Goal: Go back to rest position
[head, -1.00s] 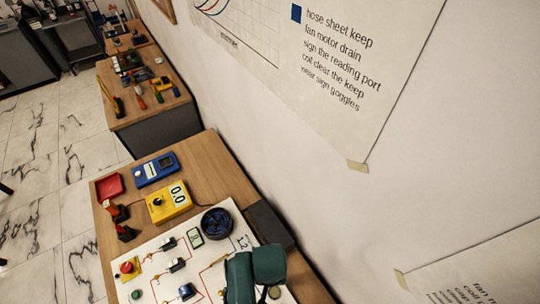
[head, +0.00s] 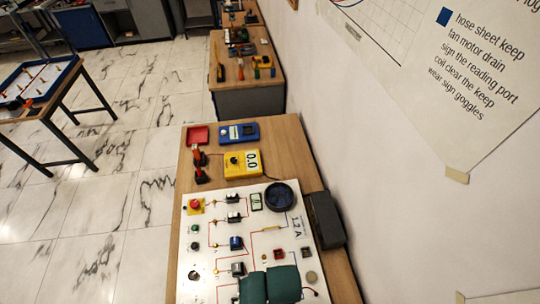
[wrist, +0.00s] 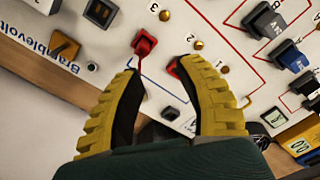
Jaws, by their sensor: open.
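My gripper (wrist: 163,72) shows in the wrist view with its two yellow ridged fingers spread apart and nothing held between them. It is over the white gauge board (wrist: 110,65). A red plug (wrist: 145,42) shows between and beyond the fingertips. A second red plug (wrist: 174,68) sits close to the right fingertip; I cannot tell whether they touch. In the head view, green parts of my arm cover the lower part of the white board (head: 205,270), and my fingers are hidden.
On the wooden bench (head: 290,140) are a yellow meter (head: 242,163), a blue meter (head: 238,133), a red tray (head: 197,135) and a dark round dial (head: 279,196). A dark box (head: 325,220) stands between bench and wall. Tiled floor at left is open up to a blue-edged table (head: 45,85).

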